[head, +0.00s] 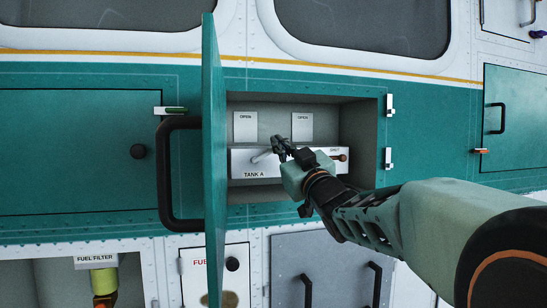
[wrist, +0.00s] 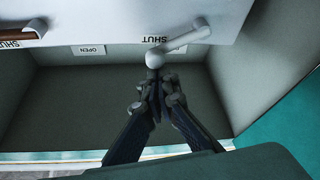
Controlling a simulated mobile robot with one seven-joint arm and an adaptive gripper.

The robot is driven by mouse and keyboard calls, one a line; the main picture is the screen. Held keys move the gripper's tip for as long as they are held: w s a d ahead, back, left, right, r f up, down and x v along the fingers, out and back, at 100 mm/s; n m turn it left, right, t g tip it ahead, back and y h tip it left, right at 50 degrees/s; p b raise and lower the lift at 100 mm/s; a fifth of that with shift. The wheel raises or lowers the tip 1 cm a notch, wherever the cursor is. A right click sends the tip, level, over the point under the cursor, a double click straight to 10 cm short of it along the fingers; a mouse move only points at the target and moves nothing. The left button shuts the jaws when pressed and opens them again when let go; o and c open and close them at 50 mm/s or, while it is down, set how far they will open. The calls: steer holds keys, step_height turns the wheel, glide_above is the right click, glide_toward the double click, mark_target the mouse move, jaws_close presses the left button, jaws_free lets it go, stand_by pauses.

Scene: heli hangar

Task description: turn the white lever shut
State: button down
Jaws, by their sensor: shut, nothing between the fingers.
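The white lever (head: 262,157) sits on a white panel marked TANK A inside an open recess in the teal wall. In the wrist view, which shows the lettering upside down, the white lever (wrist: 186,41) runs slantwise to a round ball end close to the word SHUT. My gripper (head: 279,143) reaches into the recess from the right. Its fingers (wrist: 155,76) are closed together with nothing between them, their tips right at the ball end. Whether they touch it I cannot tell. My gripper hides part of the panel in the head view.
A brown-ended lever (head: 341,157) is on the same panel, right of my gripper. The teal door (head: 214,170) stands open at the recess's left, with a black handle (head: 166,175). OPEN placards (head: 245,126) are on the back wall. The recess's walls are close around my gripper.

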steer(key=f+m+h+b, duration=0.1)
steer(key=m+b, duration=0.1)
steer(key=d+f+m+t+h+b, duration=0.1)
steer(key=m+b, duration=0.1)
steer(key=m+h+b, duration=0.1)
steer(key=m+b, duration=0.1)
steer(key=shift+w+d+f+m, duration=0.2)
steer(key=shift+f+m, duration=0.1)
steer(key=shift+f, duration=0.1)
stand_by(0.4)
